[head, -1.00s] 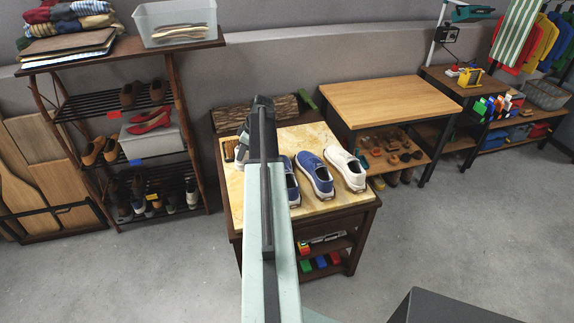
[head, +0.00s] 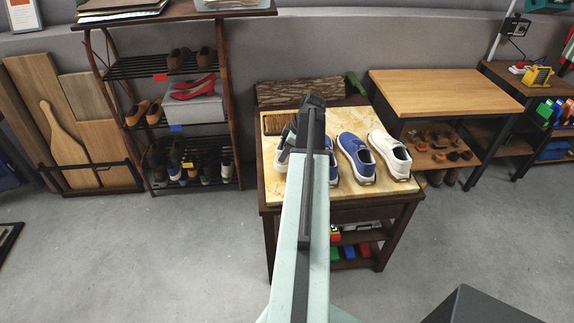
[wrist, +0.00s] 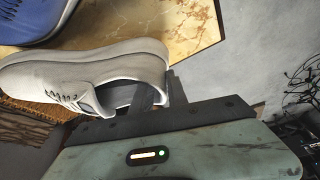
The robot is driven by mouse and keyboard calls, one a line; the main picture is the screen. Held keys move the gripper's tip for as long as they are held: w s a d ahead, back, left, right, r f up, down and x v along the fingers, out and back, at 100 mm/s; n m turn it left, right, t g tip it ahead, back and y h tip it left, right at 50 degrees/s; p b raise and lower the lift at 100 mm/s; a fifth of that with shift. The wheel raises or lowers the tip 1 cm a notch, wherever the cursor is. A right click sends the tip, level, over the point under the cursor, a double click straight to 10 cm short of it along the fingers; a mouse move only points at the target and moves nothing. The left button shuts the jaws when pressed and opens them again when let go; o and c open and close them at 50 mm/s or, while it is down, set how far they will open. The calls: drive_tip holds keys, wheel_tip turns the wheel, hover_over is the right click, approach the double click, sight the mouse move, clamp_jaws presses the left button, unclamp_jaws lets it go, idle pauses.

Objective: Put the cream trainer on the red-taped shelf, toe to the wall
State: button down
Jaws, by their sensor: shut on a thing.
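My gripper (head: 312,102) is at the stone-topped table (head: 285,190), left of the blue shoes. In the wrist view my gripper (wrist: 163,95) is shut on the heel edge of a laced, greyish-cream trainer (wrist: 110,65), whose toe points left. In the head view, my arm mostly hides this cream trainer (head: 281,160). I cannot tell whether it touches the tabletop. The red tape (head: 160,78) marks the upper shelf (head: 135,68) of the dark rack at left, against the wall. Brown shoes (head: 190,60) stand on that shelf's right part; its left part looks clear.
Blue shoes (head: 355,158) and a white slip-on (head: 390,155) stand right of my gripper. A brush (head: 278,124) lies on the table's back left. The floor (head: 130,250) before the rack is clear.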

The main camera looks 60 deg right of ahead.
sight(284, 164)
wheel_tip(284, 164, down, 4)
drive_tip(key=b, duration=0.3)
drive_tip(key=shift+b, duration=0.3)
drive_tip(key=shift+r, duration=0.3)
drive_tip(key=shift+f, duration=0.2)
drive_tip(key=c, duration=1.3)
unclamp_jaws()
drive_tip(key=shift+r, duration=0.1)
drive_tip(key=shift+s+r+p, duration=0.1)
drive_tip(key=shift+r+p, duration=0.45)
drive_tip(key=shift+p, duration=0.15)
drive_tip(key=p+v, duration=1)
drive_tip(key=v, duration=0.1)
drive_tip(key=shift+s+d, duration=0.1)
